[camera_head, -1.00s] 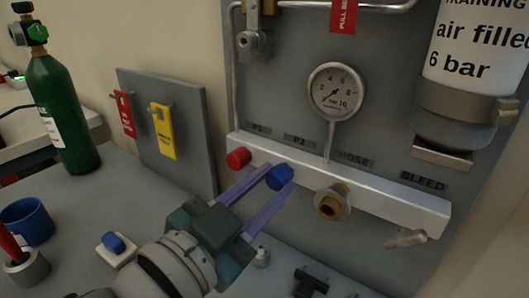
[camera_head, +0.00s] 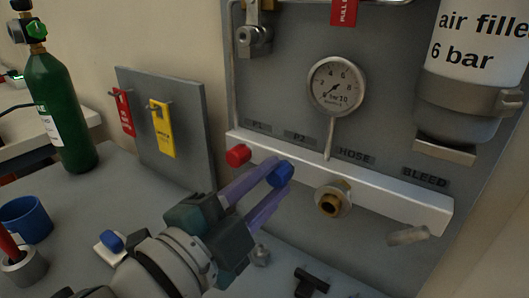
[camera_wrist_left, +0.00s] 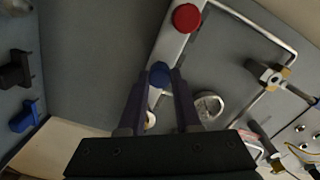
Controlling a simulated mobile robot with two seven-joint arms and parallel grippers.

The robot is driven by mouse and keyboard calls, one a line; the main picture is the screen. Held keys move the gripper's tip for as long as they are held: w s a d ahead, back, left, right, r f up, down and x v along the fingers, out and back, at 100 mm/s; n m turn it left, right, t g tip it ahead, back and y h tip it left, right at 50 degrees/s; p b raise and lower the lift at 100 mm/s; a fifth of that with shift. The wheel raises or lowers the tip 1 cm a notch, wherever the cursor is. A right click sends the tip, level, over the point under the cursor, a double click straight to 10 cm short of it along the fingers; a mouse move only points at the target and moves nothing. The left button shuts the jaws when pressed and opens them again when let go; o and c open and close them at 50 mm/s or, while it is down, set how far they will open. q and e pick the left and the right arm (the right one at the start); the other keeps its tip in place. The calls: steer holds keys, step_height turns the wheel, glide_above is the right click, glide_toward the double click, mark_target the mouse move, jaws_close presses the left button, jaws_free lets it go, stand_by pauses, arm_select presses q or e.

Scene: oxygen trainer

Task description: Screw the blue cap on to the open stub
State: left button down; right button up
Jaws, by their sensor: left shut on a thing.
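The blue cap (camera_head: 280,174) is between the purple fingertips of my left gripper (camera_head: 277,175), which is shut on it. It is in front of the white manifold bar, below the P2 label. The wrist view also shows the blue cap (camera_wrist_left: 159,74) between the left gripper's fingertips (camera_wrist_left: 160,80), against the bar. The cap and fingers hide whatever stub lies behind, so I cannot tell whether the cap is seated on it. My right gripper is not in view.
A red cap (camera_head: 238,155) sits left on the manifold bar (camera_head: 390,195), below P1. A brass hose fitting (camera_head: 332,199) and a bleed lever (camera_head: 408,236) lie to the right. The gauge (camera_head: 337,86) is above. A green cylinder (camera_head: 62,112) and blue mug (camera_head: 26,219) stand left.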

arm_select(q)
steer(key=m, duration=0.2)
steer(key=shift+m, duration=0.4)
steer(key=shift+f+m+b, duration=0.1)
steer(key=shift+m+b, duration=0.45)
steer(key=shift+m, duration=1.25)
steer(key=shift+m+b, duration=0.4)
steer(key=shift+m, duration=1.9)
steer(key=c, duration=0.6)
jaws_free()
